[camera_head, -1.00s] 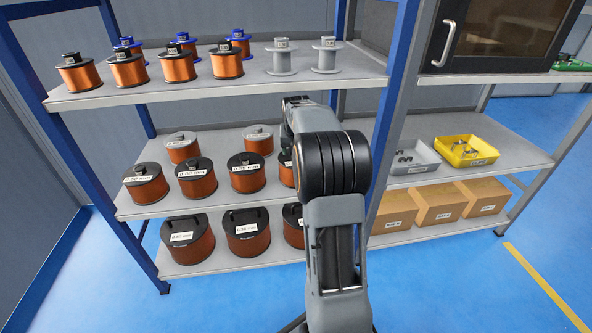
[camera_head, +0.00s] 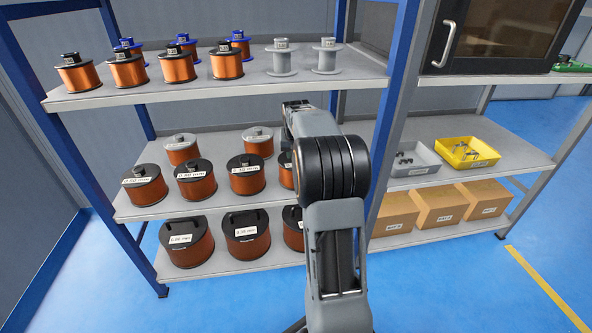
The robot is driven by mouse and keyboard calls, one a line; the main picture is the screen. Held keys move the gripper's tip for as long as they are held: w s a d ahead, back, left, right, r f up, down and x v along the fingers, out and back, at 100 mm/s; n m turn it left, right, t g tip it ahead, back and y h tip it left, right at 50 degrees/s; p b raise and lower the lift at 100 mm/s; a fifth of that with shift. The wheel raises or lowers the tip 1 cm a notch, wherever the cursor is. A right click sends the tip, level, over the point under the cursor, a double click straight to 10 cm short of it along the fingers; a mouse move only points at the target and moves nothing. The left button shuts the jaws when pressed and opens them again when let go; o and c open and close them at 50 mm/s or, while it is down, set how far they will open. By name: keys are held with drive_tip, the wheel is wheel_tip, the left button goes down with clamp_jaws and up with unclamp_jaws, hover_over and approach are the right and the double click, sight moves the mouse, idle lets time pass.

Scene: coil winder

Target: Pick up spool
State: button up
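Copper-wire spools stand on a shelf rack in the head view. On the top shelf are small spools with black flanges, such as the front one (camera_head: 227,64), and a few with blue flanges (camera_head: 240,45) behind. Two empty grey spools (camera_head: 281,60) stand to their right. On the middle shelf are larger spools (camera_head: 246,177), black-topped and grey-topped. Bigger black-topped spools (camera_head: 188,243) stand on the bottom shelf. My arm rises in the middle and hides part of the lower shelves. Its far end is near the right of the middle shelf; I cannot make out my gripper's fingers.
A blue rack post (camera_head: 396,95) stands just right of my arm. Beyond it are a grey tray (camera_head: 412,160), a yellow bin (camera_head: 468,153), cardboard boxes (camera_head: 437,205) and a dark cabinet (camera_head: 495,35). Blue floor (camera_head: 480,290) is clear at the front right.

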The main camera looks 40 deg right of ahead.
clamp_jaws()
drive_tip(key=shift+r, duration=0.2)
drive_tip(key=shift+r, duration=0.1)
drive_tip(key=shift+r+p, duration=0.3)
drive_tip(key=shift+p, duration=0.4)
drive_tip(key=s+a+p, duration=0.4)
drive_tip(key=s+a, duration=0.6)
drive_tip(key=s, duration=0.4)
drive_tip(key=shift+s+f, duration=0.15)
drive_tip(key=shift+s, duration=0.2)
drive_tip(key=shift+a, duration=0.1)
drive_tip(key=shift+r+p, duration=0.2)
drive_tip(key=shift+p, duration=0.15)
